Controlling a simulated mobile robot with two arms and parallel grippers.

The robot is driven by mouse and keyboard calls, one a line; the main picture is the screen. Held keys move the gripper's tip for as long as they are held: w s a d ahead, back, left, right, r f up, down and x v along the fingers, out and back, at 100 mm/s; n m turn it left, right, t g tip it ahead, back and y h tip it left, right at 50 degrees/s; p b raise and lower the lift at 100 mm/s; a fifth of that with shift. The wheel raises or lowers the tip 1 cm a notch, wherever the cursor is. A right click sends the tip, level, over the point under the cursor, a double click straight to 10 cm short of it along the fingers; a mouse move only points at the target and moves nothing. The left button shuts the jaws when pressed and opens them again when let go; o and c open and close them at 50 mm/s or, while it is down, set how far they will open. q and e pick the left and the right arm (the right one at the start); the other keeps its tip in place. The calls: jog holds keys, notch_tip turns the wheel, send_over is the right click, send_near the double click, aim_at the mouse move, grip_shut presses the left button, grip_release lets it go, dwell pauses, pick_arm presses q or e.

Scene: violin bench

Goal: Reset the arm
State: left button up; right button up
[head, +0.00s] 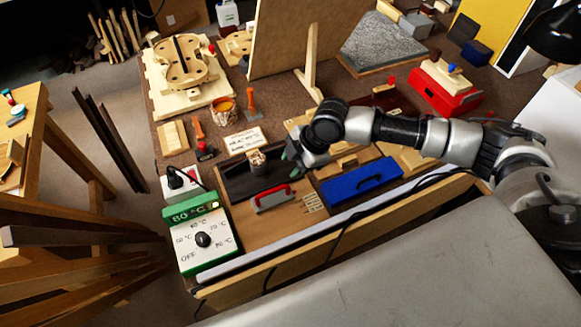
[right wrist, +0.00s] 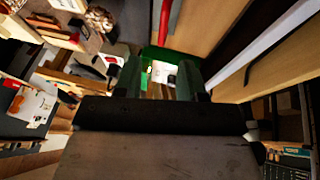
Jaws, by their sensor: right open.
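My right arm comes in from the right in the head view, bent over the bench. Its gripper (head: 292,156) is above the dark tray area, just right of a small brown and white roll-like object (head: 257,160). The two greenish fingers stand apart in the right wrist view (right wrist: 160,78), with nothing held between them. Beyond them a green and white box shows (right wrist: 162,55); it looks like the control box (head: 203,240) at the bench's front left corner, whose display reads 80 °C. My left gripper is in neither view.
Cables run along the front edge.

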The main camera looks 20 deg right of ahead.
dwell(0.4)
jog(key=s+a+m+t+y, duration=0.1)
jog(key=s+a+m, duration=0.4)
jog(key=s+a, duration=0.6)
jog(key=s+d+f+m+h, duration=0.1)
jog(key=s+d+m+h, duration=0.4)
jog(key=s+d+m, duration=0.7)
notch_tip(320, 180, down, 26)
jog(key=s+d+f+g, duration=0.1)
jog(key=s+d+f, duration=0.1)
jog(key=s+f, duration=0.6)
jog(key=s+d+f+g, duration=0.1)
jog(key=s+f, duration=0.7)
jog(key=shift+s+d+n+h, duration=0.15)
jog(key=shift+d+n+h, duration=0.15)
jog(key=shift+d, duration=0.1)
